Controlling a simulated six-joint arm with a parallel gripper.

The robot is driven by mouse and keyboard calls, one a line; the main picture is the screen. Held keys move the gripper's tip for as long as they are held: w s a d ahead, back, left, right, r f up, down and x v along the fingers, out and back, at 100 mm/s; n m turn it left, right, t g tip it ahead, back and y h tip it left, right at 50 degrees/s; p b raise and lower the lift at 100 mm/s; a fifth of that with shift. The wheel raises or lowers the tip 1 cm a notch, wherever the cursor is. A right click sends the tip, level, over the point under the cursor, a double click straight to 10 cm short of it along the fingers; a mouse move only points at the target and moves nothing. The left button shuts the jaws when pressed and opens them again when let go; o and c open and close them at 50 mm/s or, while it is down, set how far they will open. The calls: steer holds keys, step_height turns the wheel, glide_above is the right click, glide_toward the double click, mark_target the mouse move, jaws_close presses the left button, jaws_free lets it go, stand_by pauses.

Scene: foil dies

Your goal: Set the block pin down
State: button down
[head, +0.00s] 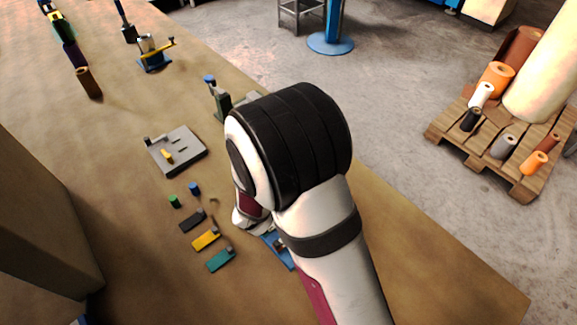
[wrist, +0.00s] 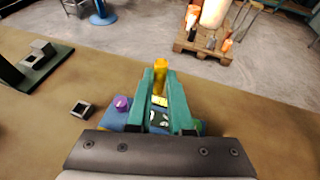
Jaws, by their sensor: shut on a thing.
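My gripper (wrist: 160,82) shows in the wrist view as two teal fingers, shut on a yellow pin-like piece (wrist: 161,66) that I take for the block pin. Its rounded top stands between and beyond the fingertips. Below the fingers is a blue fixture (wrist: 115,119) with a purple knob (wrist: 121,102); I cannot tell whether the pin touches it. In the head view my arm hides the gripper and the pin, and only part of the blue fixture (head: 280,252) shows.
A grey slotted board (head: 186,144) with a small yellow piece lies left of my arm. Black, yellow (head: 206,238) and teal (head: 221,259) blocks lie nearer. A small dark square piece (wrist: 81,109) and a green stand (wrist: 42,65) are left in the wrist view. Open tabletop lies between.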

steer(key=w+a+f, duration=0.1)
steer(key=w+a, duration=0.1)
steer(key=w, duration=0.5)
steer(key=a+f, duration=0.2)
steer(key=a, duration=0.1)
steer(key=w+a+f, duration=0.1)
steer(key=a+f, duration=0.1)
steer(key=a, duration=0.2)
steer(key=a+f, duration=0.3)
steer(key=a, duration=0.1)
steer(key=shift+w, duration=0.4)
steer(key=f, duration=0.2)
steer(key=a+f, duration=0.1)
steer(key=shift+f, duration=0.35)
steer(key=shift+w+f, duration=0.1)
steer(key=shift+f, duration=0.25)
steer(key=c, duration=0.8)
jaws_free()
steer(key=shift+f, duration=0.1)
steer(key=shift+c, duration=0.2)
